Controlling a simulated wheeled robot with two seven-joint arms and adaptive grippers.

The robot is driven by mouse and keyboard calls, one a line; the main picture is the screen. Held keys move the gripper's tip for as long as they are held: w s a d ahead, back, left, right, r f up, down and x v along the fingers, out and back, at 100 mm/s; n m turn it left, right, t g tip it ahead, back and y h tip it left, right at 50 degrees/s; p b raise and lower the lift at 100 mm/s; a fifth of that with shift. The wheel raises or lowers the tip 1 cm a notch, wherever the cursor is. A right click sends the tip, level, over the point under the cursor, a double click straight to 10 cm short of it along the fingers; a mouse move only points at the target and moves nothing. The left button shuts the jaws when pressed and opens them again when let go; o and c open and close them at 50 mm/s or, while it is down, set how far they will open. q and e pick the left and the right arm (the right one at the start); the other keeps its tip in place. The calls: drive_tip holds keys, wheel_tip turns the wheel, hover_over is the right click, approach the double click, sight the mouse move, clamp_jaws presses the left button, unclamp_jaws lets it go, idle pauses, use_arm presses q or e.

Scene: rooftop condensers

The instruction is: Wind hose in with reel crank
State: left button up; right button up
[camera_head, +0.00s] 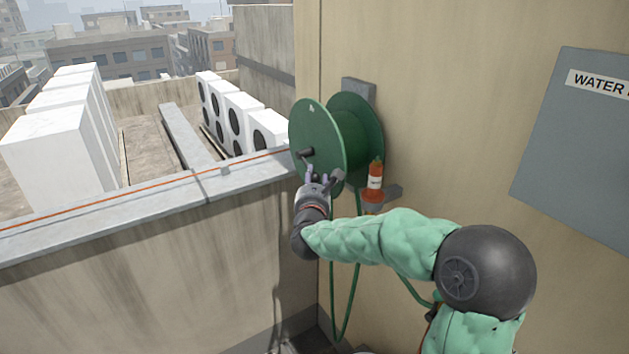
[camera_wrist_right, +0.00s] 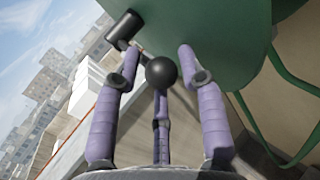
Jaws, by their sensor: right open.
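The green hose reel (camera_head: 318,135) is mounted on the beige wall. Its crank handle (camera_head: 306,153), a short dark cylinder, sticks out from the near disc. The handle also shows at the upper left of the right wrist view (camera_wrist_right: 123,28). My right gripper (camera_head: 320,177) is open just below the handle, with its purple fingers spread toward the disc (camera_wrist_right: 160,62). A dark ball shows between the fingers; I cannot tell what it belongs to. The handle is not between the fingers. Green hose (camera_head: 335,300) hangs in a loop below the reel. My left gripper is out of view.
A grey water panel (camera_head: 580,150) is at right. White condenser units (camera_head: 65,135) stand beyond the parapet.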

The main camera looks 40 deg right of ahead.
clamp_jaws()
